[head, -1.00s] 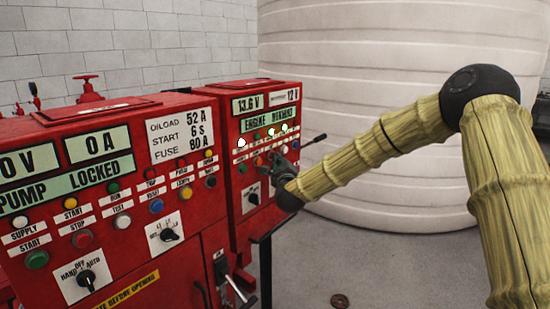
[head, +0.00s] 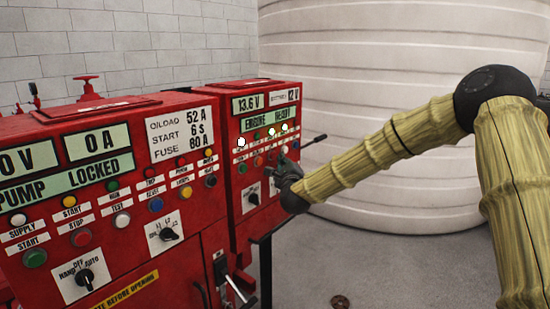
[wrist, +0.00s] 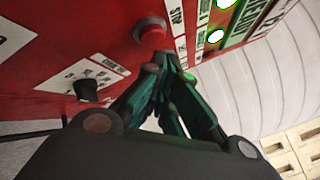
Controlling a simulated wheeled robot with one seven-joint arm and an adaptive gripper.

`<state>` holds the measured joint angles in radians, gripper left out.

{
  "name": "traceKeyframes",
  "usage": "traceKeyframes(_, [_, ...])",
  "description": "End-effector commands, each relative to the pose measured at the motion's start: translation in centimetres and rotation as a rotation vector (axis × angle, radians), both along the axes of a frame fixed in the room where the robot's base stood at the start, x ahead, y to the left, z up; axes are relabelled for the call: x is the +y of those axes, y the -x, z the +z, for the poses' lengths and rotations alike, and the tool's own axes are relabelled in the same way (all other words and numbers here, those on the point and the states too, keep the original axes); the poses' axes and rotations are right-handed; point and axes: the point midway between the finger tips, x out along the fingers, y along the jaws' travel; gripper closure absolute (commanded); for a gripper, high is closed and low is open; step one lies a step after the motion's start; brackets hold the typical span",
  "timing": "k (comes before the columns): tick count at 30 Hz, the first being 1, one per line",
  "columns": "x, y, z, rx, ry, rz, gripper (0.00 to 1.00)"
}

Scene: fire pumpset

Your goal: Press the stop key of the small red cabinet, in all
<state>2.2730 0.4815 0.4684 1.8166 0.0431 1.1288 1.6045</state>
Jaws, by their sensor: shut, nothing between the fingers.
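The small red cabinet (head: 283,92) stands right of the larger red cabinet in the head view, with two number displays and an "ENGINE" display (head: 267,119) above rows of lamps and keys. My gripper (head: 283,160) is at the panel's right part and hides some keys. In the wrist view its closed fingertips (wrist: 168,62) are just below and right of the red key. They look apart from that key; contact with the panel behind them cannot be told.
The larger red cabinet (head: 110,225) with "PUMP LOCKED" display fills the left. A black selector knob (head: 253,198) sits low on the small cabinet, and levers (head: 230,280) stick out below. A big white ribbed tank (head: 400,90) stands behind.

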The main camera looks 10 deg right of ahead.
Motion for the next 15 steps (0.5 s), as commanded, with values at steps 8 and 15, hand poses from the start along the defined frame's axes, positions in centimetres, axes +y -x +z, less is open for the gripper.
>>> traceKeyframes(8, [-0.6,0.6,-0.1,0.000,0.000,-0.001,1.00])
traceKeyframes(15, [-1.6,2.1,-0.1,-0.001,-0.001,-0.001,1.00])
